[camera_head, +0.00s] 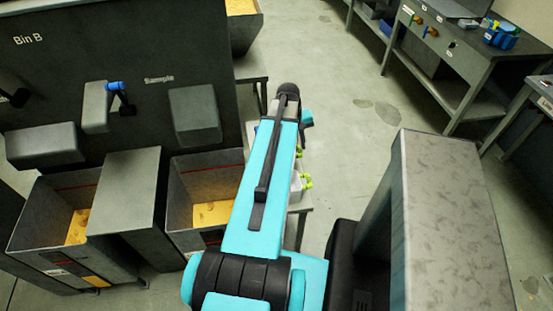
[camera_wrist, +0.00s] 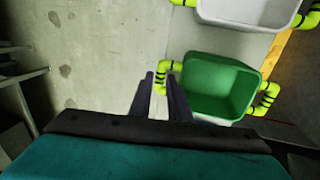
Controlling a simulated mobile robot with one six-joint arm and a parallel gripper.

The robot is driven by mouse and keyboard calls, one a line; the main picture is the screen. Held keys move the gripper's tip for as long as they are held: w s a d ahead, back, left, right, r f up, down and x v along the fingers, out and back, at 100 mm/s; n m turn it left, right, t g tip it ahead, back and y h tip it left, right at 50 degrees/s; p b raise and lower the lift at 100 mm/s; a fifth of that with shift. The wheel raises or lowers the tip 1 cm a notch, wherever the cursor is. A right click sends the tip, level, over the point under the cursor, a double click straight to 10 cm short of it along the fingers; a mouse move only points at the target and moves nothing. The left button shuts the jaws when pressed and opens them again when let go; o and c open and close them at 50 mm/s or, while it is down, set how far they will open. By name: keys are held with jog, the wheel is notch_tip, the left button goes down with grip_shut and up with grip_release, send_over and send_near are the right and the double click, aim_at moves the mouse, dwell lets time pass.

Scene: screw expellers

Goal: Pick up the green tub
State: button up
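The green tub (camera_wrist: 218,85) is an open rectangular container with yellow-green handles on two opposite sides, seen in the wrist view right of centre. My gripper (camera_wrist: 161,77) is open, with two dark fingers and a gap between them. The tub's left handle (camera_wrist: 163,68) shows at the fingertips. I cannot tell whether the fingers touch it or how deep it sits between them. In the head view my arm hides the green tub, and the gripper itself is not clear there.
A pale grey tub (camera_wrist: 250,10) with similar handles stands close beside the green one. In the head view, grey bins (camera_head: 205,190) with yellow material stand left of my arm. A grey block (camera_head: 450,220) stands at right. A workbench (camera_head: 455,50) is at the back right. Floor between is clear.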

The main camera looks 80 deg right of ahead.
aim_at(299, 150)
jog(key=shift+s+d+f+p, duration=0.1)
jog(key=shift+f+p, duration=0.25)
jog(key=shift+f, duration=0.45)
jog(key=shift+s+d+f+p, duration=0.15)
jog(key=shift+f+p, duration=0.15)
jog(key=shift+f, duration=0.45)
jog(key=shift+s+d+f+p, duration=0.1)
jog(key=shift+f+p, duration=0.25)
jog(key=shift+f, duration=0.45)
jog(key=shift+a, duration=0.1)
grip_shut()
